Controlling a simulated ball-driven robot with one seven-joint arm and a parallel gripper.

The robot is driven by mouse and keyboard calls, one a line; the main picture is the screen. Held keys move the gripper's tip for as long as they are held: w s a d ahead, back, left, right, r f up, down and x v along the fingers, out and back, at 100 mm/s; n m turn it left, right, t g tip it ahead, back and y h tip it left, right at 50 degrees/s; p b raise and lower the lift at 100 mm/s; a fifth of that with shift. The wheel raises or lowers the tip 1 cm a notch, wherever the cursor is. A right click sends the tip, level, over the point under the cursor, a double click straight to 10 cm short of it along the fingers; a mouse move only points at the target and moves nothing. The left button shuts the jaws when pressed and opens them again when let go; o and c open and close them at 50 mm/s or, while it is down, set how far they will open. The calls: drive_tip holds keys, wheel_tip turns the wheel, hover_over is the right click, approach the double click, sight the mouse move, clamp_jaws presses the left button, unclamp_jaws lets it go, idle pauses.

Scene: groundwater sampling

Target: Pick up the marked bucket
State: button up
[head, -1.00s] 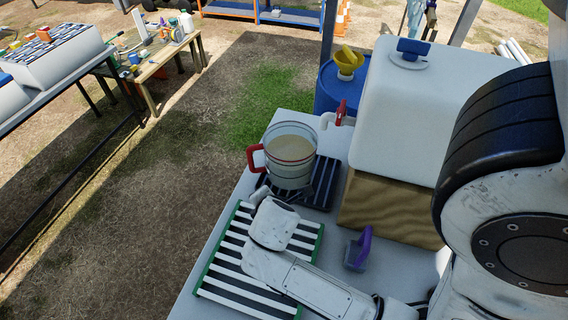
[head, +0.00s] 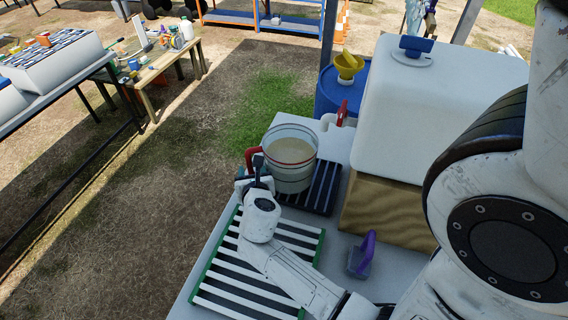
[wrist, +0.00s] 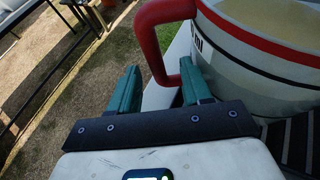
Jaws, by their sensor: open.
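The bucket (head: 291,178) is whitish with a red band, a red side handle and pale cloudy liquid inside. It stands upright on a dark slatted rack under the tap. In the wrist view the bucket (wrist: 270,62) fills the upper right, and its red handle (wrist: 150,38) shows at top centre. My gripper (head: 254,172) is just left of the bucket, by the handle. In the wrist view my gripper (wrist: 160,78) has its green fingers apart, with the handle's lower bend showing between them, close to the right finger. I cannot tell whether they touch.
A red-handled tap (head: 341,113) on a white tank (head: 410,125) is behind the bucket. A green-edged striped rack (head: 212,272) lies in front, and a purple-handled tool (head: 362,256) is to the right. Open ground lies left of the table.

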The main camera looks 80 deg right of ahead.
sight(250, 169)
drive_tip(key=shift+x, duration=2.65)
drive_tip(key=shift+w+a+f, duration=0.15)
drive_tip(key=shift+w, duration=0.05)
drive_tip(key=shift+c, duration=0.2)
clamp_jaws()
